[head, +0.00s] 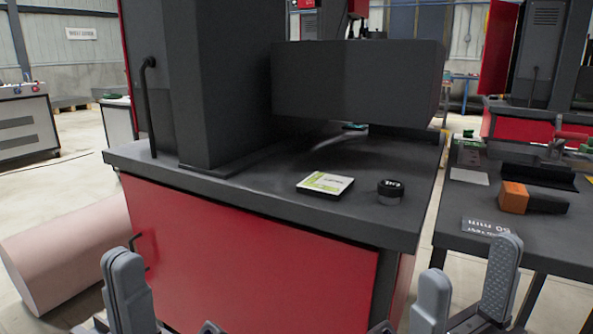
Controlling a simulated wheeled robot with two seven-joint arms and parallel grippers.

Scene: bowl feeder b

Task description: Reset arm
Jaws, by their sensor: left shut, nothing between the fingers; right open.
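My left gripper (123,268) shows at the lower left, in front of the red cabinet of the machine. Its fingers are together with nothing between them. My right gripper (468,268) shows at the lower right, in front of the gap between the machine and the right-hand table. Its two grey fingers are spread apart and empty. Both grippers point upward in the picture and are apart from the things on the tops. The lower parts of both grippers are cut off by the bottom edge.
The machine's dark top (270,195) bears a white and green flat box (325,183) and a small black round container (390,191). A dark housing (355,85) overhangs it. A pinkish cylinder (70,250) lies on the floor.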

